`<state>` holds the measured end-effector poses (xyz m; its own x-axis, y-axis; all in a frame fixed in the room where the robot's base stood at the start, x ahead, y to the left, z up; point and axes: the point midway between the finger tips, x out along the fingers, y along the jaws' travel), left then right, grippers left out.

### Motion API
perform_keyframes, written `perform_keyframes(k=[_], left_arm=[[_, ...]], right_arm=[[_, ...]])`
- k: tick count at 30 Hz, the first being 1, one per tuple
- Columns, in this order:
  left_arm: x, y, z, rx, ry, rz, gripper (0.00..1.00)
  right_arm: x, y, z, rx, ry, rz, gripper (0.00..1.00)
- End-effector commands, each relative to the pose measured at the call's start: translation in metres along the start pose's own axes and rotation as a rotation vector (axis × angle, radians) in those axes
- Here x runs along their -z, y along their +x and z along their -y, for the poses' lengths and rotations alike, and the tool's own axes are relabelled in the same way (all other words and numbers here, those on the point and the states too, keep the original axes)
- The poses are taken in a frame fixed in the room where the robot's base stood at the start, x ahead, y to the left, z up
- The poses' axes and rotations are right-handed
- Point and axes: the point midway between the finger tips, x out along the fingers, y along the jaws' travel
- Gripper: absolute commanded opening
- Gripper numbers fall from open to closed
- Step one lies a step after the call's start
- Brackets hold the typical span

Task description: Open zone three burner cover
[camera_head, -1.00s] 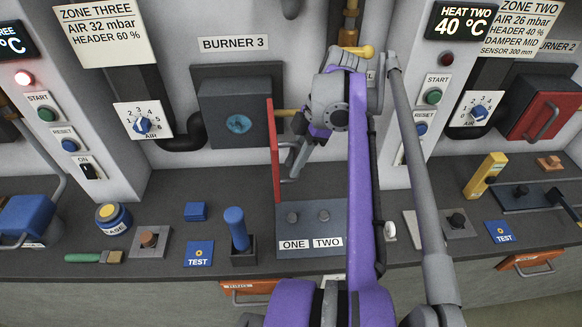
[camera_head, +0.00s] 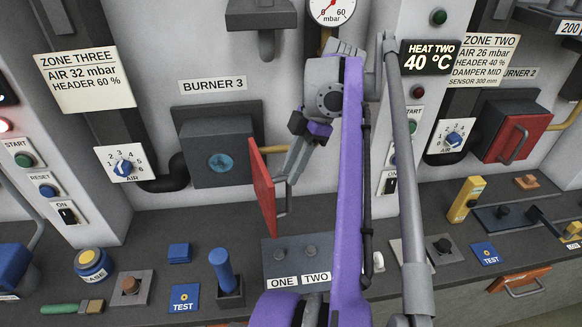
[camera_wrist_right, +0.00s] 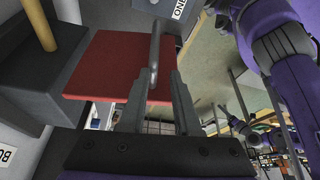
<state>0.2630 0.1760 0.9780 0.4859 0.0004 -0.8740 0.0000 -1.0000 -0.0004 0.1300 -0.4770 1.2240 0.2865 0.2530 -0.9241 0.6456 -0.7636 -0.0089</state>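The zone three burner cover (camera_head: 263,190) is a red panel standing out from the front of the grey burner box (camera_head: 218,150) under the BURNER 3 sign. It stands ajar, at a steep angle to the head camera, with a grey bar handle (camera_head: 284,203) on its right face. In the right wrist view the red cover (camera_wrist_right: 112,68) and its handle (camera_wrist_right: 156,45) show close ahead. My right gripper (camera_wrist_right: 162,80) is at the handle, its fingers apart with a gap wider than the bar. Whether they touch it I cannot tell. My left gripper is not in view.
A dark ONE/TWO panel (camera_head: 270,252) lies on the bench below the cover. A blue upright lever (camera_head: 222,270) stands to its left. A yellow pipe (camera_wrist_right: 42,25) meets the burner box. My right arm hides the wall right of the cover.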

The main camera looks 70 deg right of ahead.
Motion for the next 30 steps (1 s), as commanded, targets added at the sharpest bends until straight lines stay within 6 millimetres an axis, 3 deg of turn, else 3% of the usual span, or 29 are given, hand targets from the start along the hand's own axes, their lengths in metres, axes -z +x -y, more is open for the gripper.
perform_keyframes(k=[21,30], left_arm=[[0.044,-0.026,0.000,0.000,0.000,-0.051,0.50],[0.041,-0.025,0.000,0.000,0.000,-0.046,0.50]], right_arm=[[0.005,-0.047,-0.011,-0.005,-0.001,-0.005,0.30],[0.005,-0.066,-0.015,-0.003,0.000,-0.002,0.30]])
